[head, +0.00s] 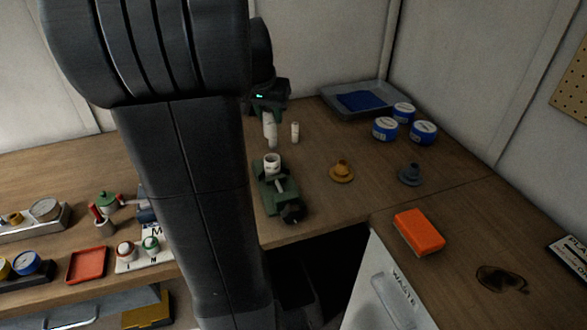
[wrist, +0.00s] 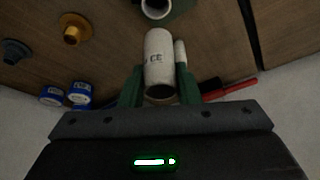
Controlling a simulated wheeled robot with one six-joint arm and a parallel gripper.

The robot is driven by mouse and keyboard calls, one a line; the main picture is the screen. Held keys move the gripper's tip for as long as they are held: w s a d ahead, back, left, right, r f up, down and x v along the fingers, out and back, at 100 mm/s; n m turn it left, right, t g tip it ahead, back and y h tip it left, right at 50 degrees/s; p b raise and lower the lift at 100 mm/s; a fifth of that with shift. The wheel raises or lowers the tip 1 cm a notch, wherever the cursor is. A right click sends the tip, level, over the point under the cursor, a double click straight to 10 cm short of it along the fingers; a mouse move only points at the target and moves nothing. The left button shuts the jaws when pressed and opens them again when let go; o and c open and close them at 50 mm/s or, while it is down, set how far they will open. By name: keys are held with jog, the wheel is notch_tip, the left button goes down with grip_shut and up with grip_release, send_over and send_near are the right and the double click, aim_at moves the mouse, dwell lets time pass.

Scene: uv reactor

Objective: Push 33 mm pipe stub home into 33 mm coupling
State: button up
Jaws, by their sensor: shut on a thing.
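My gripper (head: 267,108) has green fingers and is shut on a white pipe stub (head: 270,130), which hangs roughly upright below the fingers. In the wrist view the pipe stub (wrist: 158,52) sits between the two fingers (wrist: 160,72), with dark lettering on its side. The white coupling (head: 272,160) stands upright, open end up, in a green vise (head: 275,192) on the bench. In the wrist view the coupling (wrist: 156,9) shows its dark open mouth at the top edge, apart from the stub.
A thinner white piece (head: 295,131) stands just right of the held stub. A yellow flanged part (head: 341,173) and a grey one (head: 410,175) stand right of the vise. Blue tins (head: 423,132) and a grey tray (head: 335,108) are behind. An orange block (head: 419,232) lies front right.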

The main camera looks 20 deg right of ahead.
notch_tip(320, 180, down, 10)
jog(key=shift+s+r, duration=0.1)
dwell(0.4)
jog(key=shift+f, duration=0.25)
jog(key=o, duration=0.9)
jog(key=shift+o, duration=0.2)
jog(key=shift+r, duration=0.15)
jog(key=shift+r, duration=0.2)
jog(key=v, duration=1.1)
jog(key=shift+s+a+r, duration=0.2)
jog(key=shift+r, duration=0.1)
